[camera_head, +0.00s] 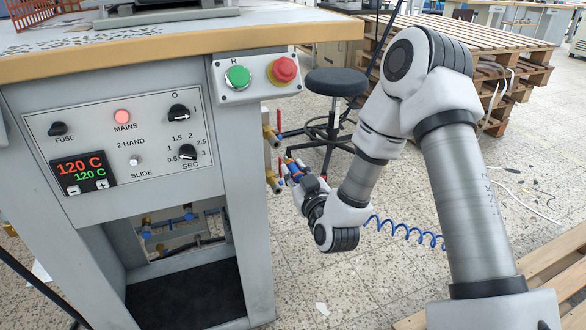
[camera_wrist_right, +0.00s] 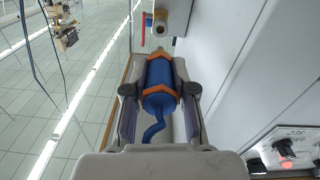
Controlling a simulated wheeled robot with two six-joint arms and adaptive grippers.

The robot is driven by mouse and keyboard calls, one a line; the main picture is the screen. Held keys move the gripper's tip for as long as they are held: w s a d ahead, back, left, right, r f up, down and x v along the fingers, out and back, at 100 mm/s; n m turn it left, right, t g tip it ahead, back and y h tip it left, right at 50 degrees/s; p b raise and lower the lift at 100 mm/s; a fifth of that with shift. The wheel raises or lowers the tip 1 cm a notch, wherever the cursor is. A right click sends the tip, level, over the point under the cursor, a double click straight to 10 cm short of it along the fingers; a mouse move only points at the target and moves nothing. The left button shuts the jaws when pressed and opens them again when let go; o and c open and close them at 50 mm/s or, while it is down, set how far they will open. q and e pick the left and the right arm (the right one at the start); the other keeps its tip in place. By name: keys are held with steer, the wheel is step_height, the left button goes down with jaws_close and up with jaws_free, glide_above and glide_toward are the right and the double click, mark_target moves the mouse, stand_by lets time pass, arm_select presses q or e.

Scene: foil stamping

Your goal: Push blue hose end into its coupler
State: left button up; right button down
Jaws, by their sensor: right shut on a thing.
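The blue hose end (camera_wrist_right: 159,73), a blue cylinder with orange bands and a metal tip, is between the fingers of my right gripper (camera_wrist_right: 160,90), shut on it. It also shows in the head view (camera_head: 292,165), beside the machine's right side. In the wrist view its tip points up at a brass coupler (camera_wrist_right: 161,22); the tip is very close to it, and I cannot tell whether they touch. In the head view two brass couplers stick out of the machine's side, an upper one (camera_head: 270,135) and a lower one (camera_head: 273,182). My left gripper is not in view.
The stamping machine (camera_head: 245,190) with its control panel stands close to the left of my right gripper. A blue coiled hose (camera_head: 405,229) hangs behind my right wrist. A black stool (camera_head: 336,83) and stacked pallets (camera_head: 465,35) stand farther back. Open floor lies between.

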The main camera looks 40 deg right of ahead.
steer(key=shift+p+x, duration=0.3)
steer(key=shift+x, duration=2.65)
steer(key=shift+p, duration=0.45)
steer(key=shift+x, duration=1.55)
steer(key=c, duration=0.9)
jaws_free()
steer(key=shift+f, duration=0.1)
steer(key=shift+o, duration=0.2)
glide_toward(286, 157)
steer(key=shift+w+d+f, duration=0.2)
steer(key=shift+w+f, duration=0.1)
steer(key=shift+w, duration=0.25)
